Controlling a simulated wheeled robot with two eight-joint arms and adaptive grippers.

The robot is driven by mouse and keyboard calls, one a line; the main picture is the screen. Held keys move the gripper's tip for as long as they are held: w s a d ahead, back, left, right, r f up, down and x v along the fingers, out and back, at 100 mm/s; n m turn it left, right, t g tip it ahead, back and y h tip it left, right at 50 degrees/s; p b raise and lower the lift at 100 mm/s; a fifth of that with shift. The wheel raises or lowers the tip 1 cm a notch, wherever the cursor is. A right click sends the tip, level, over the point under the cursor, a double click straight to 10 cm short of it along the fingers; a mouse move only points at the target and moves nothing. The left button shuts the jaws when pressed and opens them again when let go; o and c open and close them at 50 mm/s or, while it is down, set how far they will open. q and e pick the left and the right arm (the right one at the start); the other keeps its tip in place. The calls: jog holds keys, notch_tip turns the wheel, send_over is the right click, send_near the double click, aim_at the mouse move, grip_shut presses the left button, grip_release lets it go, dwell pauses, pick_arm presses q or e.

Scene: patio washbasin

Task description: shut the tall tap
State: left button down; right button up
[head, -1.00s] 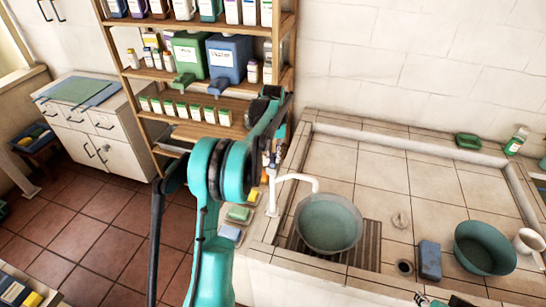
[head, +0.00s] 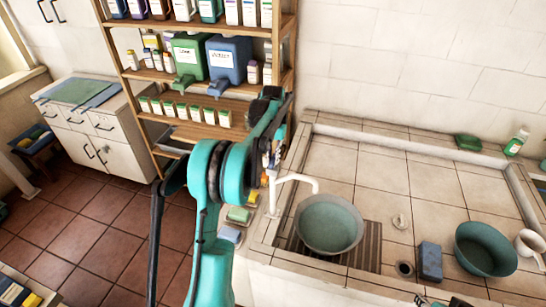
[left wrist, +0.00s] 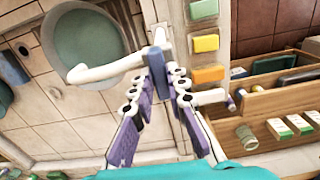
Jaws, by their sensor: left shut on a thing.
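The tall tap is white, with a long bent spout (head: 298,179) that reaches over a grey basin (head: 301,231) in the head view. In the left wrist view the spout (left wrist: 105,71) crosses above the same basin (left wrist: 55,45), and a blue lever (left wrist: 156,62) stands at the tap's post. My left gripper (left wrist: 163,72) has its purple-padded fingers closed together on this blue lever. In the head view my left gripper (head: 272,152) is small and partly hidden by its own arm beside the post. I cannot make out a water stream. My right gripper is not clearly in view.
A wooden shelf (head: 205,75) with bottles and jugs stands close behind my left arm. Coloured soap blocks (head: 238,214) lie left of the tap. The back counter is mostly clear.

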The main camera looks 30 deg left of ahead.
aim_at(273, 159)
pick_arm(q)
jog(key=c, duration=1.5)
grip_release()
jog(key=shift+r, duration=0.1)
notch_tip(273, 159, up, 12)
jog(key=shift+d, duration=0.1)
